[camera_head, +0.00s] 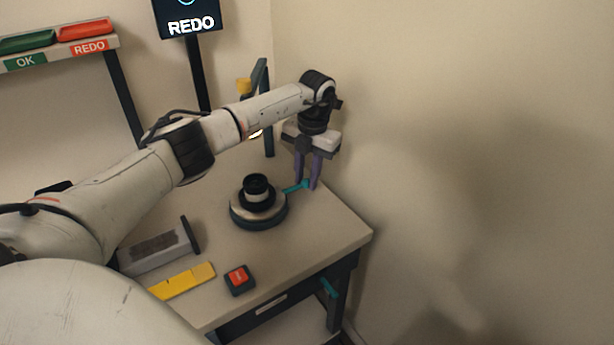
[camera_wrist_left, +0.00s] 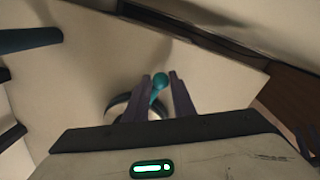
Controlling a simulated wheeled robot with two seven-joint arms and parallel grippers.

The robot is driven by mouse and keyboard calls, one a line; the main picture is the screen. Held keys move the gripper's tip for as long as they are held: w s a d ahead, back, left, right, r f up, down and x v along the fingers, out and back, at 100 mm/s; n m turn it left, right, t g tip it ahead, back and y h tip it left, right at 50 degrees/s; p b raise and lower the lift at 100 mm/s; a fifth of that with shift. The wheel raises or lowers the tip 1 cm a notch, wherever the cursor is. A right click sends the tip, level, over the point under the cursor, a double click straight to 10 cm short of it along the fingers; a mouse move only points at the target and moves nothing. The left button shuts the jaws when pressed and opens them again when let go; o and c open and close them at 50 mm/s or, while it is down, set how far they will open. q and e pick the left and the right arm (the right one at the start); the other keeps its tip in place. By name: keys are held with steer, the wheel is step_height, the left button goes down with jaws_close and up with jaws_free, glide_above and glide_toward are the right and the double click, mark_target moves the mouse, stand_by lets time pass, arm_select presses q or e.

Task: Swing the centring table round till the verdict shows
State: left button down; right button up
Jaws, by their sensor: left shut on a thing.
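The centring table (camera_head: 259,213) is a round dark-rimmed turntable on the workbench, with a black and silver lens (camera_head: 257,192) upright on it. A teal handle (camera_head: 294,188) sticks out from it to the right. My left gripper (camera_head: 308,184) points down with its purple fingers shut on the handle's end. In the left wrist view the handle's round teal knob (camera_wrist_left: 160,80) shows between the fingers (camera_wrist_left: 161,88), with part of the turntable behind. The display (camera_head: 189,22) at the top reads REDO.
A red button box (camera_head: 239,280), a yellow bar (camera_head: 183,281) and a grey block (camera_head: 157,250) lie at the bench's front left. A dark post (camera_head: 266,110) stands behind the turntable. A shelf with green OK and red REDO trays (camera_head: 60,40) is at upper left. A wall is close on the right.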

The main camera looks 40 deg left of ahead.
arm_select(q)
steer(key=c, duration=1.5)
jaws_free()
steer(key=shift+s, duration=0.15)
steer(key=shift+c, duration=0.2)
step_height(320, 180, up, 10)
steer(key=d, duration=0.1)
steer(key=shift+r, duration=0.15)
